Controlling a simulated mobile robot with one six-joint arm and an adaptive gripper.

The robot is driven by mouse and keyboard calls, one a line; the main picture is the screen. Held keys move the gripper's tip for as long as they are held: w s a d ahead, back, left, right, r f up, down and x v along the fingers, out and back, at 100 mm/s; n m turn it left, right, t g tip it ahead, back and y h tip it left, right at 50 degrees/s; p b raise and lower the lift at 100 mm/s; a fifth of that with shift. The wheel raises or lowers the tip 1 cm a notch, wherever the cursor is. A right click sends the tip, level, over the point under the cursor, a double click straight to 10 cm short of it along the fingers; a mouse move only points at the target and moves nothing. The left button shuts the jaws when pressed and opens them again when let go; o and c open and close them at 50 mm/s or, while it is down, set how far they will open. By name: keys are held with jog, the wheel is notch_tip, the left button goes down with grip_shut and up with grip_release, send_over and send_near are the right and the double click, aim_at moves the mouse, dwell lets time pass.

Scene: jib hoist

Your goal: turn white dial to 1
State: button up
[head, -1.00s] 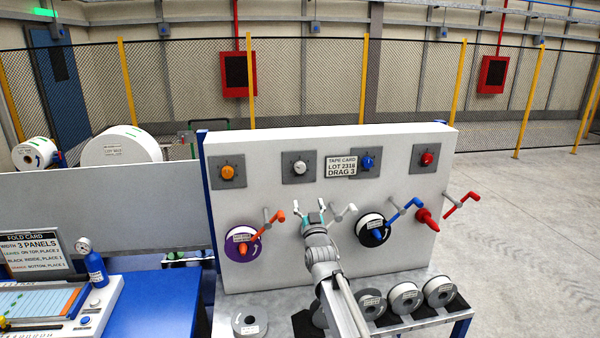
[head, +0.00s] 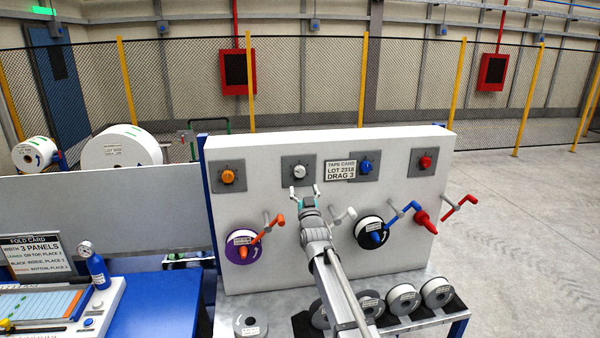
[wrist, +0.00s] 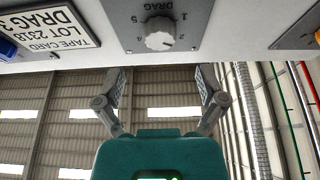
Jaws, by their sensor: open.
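The white dial (head: 300,172) sits on a grey square plate on the white panel, second from the left in the upper row. In the wrist view the white dial (wrist: 160,33) is at the top centre, on a plate marked DRAG with numbers around the knob; 1, 2 and 5 show. My gripper (head: 304,190) is just below the dial in the head view, fingers spread. In the wrist view my gripper (wrist: 160,88) is open and empty, its fingertips apart from the dial.
An orange dial (head: 227,177), a blue dial (head: 366,167) and a red dial (head: 425,162) share the row. A tape card (head: 340,170) is right of the white dial. Cranks and spools, including a purple spool (head: 236,255), stick out below.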

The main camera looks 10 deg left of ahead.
aim_at(301, 173)
jog(key=shift+p+x, duration=0.95)
jog(key=shift+x, duration=2.25)
jog(key=c, duration=1.2)
jog(key=shift+o, duration=0.2)
jog(key=shift+n+y, duration=0.4)
jog(key=shift+n, duration=0.2)
jog(key=n+g+y, duration=0.1)
jog(key=n, duration=0.2)
jog(key=n+g+y+p, duration=0.1)
jog(key=n+y, duration=0.1)
jog(key=n, duration=0.2)
jog(key=shift+d+r+n, duration=0.15)
jog(key=shift+r+n, duration=0.05)
jog(key=shift+n, duration=0.1)
jog(key=n+g+p, duration=0.1)
jog(key=n, duration=0.1)
jog(key=n+g+y+p, duration=0.1)
jog(key=n, duration=0.1)
jog(key=shift+w+d+n, duration=0.1)
jog(key=shift+n, duration=0.3)
jog(key=shift+n+g+y+p, duration=0.4)
jog(key=shift+n+g+p, duration=0.15)
jog(key=shift+n, duration=0.85)
